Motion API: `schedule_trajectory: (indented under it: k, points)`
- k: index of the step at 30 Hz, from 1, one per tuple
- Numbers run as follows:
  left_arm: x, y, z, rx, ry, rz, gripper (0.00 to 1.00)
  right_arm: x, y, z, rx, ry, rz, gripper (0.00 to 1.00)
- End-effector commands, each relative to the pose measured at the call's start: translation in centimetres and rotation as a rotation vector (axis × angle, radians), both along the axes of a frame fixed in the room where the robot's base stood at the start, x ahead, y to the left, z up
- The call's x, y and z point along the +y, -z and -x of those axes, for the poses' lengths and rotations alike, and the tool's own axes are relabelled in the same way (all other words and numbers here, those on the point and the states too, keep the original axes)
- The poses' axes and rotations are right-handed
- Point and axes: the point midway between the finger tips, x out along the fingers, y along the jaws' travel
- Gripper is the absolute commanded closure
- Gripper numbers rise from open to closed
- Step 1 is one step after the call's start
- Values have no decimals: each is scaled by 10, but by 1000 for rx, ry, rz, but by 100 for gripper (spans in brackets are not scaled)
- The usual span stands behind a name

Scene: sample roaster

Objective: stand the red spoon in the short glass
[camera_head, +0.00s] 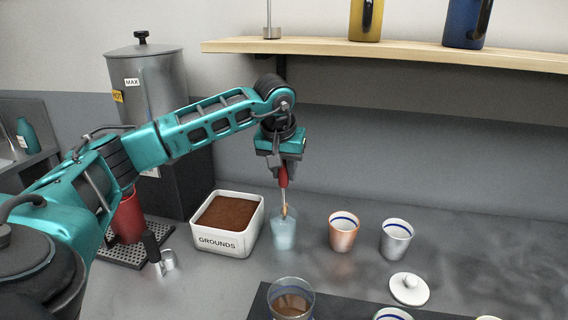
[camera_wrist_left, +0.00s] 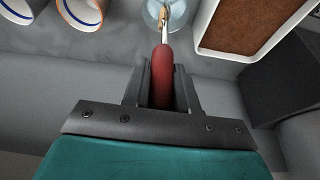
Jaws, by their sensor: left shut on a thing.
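My left gripper (camera_head: 282,168) is shut on the red handle of the red spoon (camera_head: 283,177), which points down, close to upright. The spoon's thin metal lower part reaches down to the short glass (camera_head: 284,238), a pale blue see-through tumbler on the counter. Its lower end appears at or inside the glass mouth; the exact depth is hard to tell. In the left wrist view the red handle (camera_wrist_left: 162,80) lies between the fingers and its far end overlaps the glass (camera_wrist_left: 178,14). My right gripper is not in view.
A white GROUNDS box (camera_head: 226,248) stands just left of the glass. A white lid (camera_head: 409,290) and a glass with brown contents (camera_head: 291,300) are nearer. A shelf (camera_head: 400,50) hangs above.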

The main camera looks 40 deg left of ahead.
Motion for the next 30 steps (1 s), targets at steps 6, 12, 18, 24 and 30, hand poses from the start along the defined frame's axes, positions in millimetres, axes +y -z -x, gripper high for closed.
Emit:
schedule_trajectory:
  k: [6,12,18,24,30]
  points:
    - [0,23,0,1,0,0,100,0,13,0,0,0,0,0]
    - [0,41,0,2,-1,-1,100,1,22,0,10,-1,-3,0]
    - [0,57,0,2,-1,-1,100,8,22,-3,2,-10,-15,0]
    - [0,66,0,0,-1,-1,100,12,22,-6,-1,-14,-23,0]
    - [0,69,0,-1,-1,-1,100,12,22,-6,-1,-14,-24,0]
